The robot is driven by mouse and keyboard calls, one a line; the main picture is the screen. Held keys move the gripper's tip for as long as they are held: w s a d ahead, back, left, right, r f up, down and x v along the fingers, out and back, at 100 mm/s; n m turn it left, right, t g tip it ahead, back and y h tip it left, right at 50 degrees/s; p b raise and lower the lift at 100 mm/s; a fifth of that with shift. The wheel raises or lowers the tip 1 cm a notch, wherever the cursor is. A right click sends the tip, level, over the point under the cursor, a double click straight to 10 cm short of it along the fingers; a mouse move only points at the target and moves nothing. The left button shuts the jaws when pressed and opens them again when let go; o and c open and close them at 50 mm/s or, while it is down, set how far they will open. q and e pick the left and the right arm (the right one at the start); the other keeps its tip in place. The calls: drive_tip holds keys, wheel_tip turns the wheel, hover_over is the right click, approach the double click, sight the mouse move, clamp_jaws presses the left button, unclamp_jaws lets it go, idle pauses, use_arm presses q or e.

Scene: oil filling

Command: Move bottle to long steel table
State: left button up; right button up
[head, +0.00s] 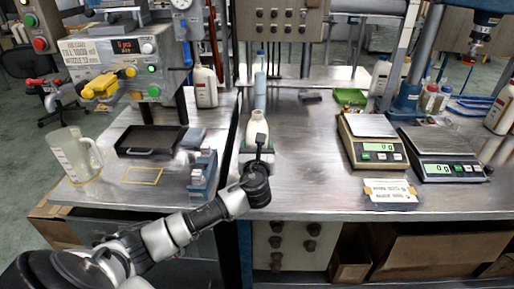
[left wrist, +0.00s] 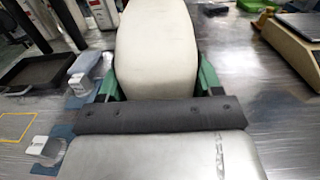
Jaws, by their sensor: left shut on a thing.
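A white bottle (head: 254,126) with an open neck is upright in my left gripper (head: 257,152). In the left wrist view the bottle (left wrist: 156,45) fills the space between the green fingers of the left gripper (left wrist: 157,86), which are shut on its two sides. The long steel table (head: 300,165) spreads to the right, with the bottle over or on its left edge part. I cannot tell whether the bottle's base touches the steel. My right gripper is not in view.
Two scales (head: 381,150) (head: 453,168) and a small sign (head: 390,192) are on the right. A clear bottle (head: 260,82) stands behind. On the left bench are a black tray (head: 150,141), a jug (head: 75,158) and the filling machine (head: 115,62).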

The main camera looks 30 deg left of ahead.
use_arm(q)
drive_tip(key=o, duration=0.9)
drive_tip(key=shift+o, duration=0.2)
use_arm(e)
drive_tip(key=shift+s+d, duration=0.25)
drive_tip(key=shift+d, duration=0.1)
use_arm(q)
drive_tip(key=v, duration=1.2)
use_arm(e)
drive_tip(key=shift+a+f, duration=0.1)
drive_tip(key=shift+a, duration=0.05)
